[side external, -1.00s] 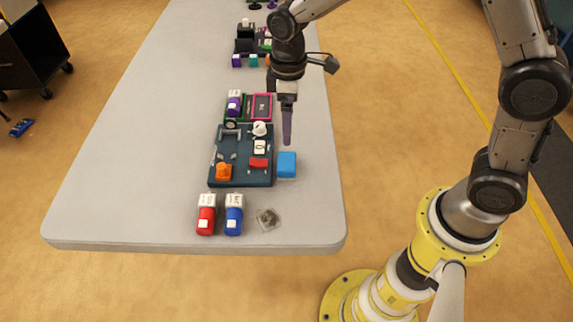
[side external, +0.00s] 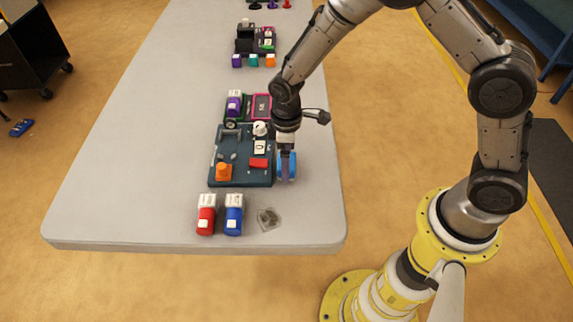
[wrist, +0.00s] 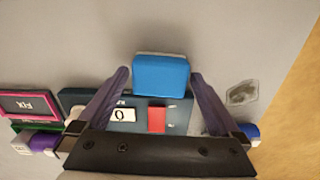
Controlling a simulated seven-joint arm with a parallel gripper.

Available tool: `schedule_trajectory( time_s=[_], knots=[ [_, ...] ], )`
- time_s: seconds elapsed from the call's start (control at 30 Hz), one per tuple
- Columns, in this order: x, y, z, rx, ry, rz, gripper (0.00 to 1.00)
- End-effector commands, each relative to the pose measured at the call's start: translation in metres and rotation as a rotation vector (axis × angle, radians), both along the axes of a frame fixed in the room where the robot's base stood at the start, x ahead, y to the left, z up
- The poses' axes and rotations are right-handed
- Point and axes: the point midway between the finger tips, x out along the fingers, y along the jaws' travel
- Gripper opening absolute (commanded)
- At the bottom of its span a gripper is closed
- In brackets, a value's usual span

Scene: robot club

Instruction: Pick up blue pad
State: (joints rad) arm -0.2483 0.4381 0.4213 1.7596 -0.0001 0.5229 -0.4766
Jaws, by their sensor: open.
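The blue pad (wrist: 161,76) is a small rounded block on the table beside a dark teal board. In the wrist view it lies between the tips of my two fingers, with a gap on each side. In the side external view the blue pad (side external: 292,166) is partly hidden behind my gripper (side external: 286,178), which points down at it. My gripper (wrist: 160,74) is open and holds nothing.
The dark teal board (side external: 241,180) holds an orange piece (side external: 223,172) and a red piece (side external: 258,163). A red bottle (side external: 206,221), a blue bottle (side external: 234,220) and a small clear item (side external: 268,219) lie near the front edge. The table's left side is clear.

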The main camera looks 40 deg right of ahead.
Motion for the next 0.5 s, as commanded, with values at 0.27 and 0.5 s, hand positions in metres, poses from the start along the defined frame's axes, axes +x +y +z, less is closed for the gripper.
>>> schedule_trajectory(
  time_s=[0.27,0.5],
  knots=[
    [0.0002,-0.0001,-0.0089,0.000,-0.001,0.000,1.00],
    [0.0001,-0.0002,-0.0086,0.001,-0.001,0.000,0.69]
  ],
)
